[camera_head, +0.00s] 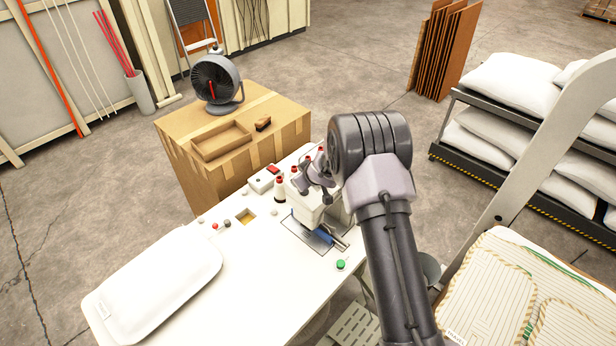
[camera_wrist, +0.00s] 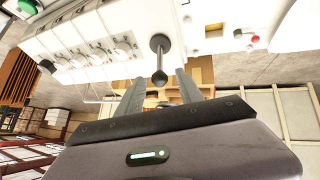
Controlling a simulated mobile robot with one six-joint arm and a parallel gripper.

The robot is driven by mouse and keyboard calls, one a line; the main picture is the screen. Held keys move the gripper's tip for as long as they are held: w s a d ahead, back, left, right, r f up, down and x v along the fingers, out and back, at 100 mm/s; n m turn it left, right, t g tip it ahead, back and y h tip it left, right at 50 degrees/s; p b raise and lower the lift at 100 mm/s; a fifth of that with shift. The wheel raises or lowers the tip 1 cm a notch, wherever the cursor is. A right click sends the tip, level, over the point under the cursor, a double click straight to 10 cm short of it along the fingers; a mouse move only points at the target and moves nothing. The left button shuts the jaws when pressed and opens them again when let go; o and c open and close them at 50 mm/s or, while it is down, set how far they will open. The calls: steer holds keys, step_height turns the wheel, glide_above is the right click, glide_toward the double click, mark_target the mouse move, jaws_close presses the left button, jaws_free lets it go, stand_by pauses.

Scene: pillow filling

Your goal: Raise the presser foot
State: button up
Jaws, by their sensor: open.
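The white sewing machine (camera_head: 308,208) stands on the white worktable, partly hidden behind my arm. In the wrist view its white body (camera_wrist: 105,28) fills the upper left. A dark lever with a round ball end (camera_wrist: 160,78) sticks out from the machine; it looks like the presser foot lever. My gripper (camera_head: 316,182) is at the machine's upper part. In the wrist view its two fingers (camera_wrist: 160,80) are open, one on each side of the lever's ball end, with gaps visible. The presser foot itself cannot be made out; a blue piece (camera_head: 323,238) shows low on the machine.
A white pillow (camera_head: 155,285) lies on the worktable (camera_head: 262,290) at the left. A green button (camera_head: 341,264) is near the front. Thread cones (camera_head: 280,190) stand beside the machine. Behind is a cardboard box (camera_head: 283,120) with a fan (camera_head: 214,80) and a tray (camera_head: 220,140).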

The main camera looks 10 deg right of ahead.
steer(key=v, duration=1.5)
steer(key=shift+s+r+p, duration=0.2)
steer(key=shift+s+p, duration=0.05)
steer(key=shift+p, duration=0.15)
steer(key=shift+f, duration=0.1)
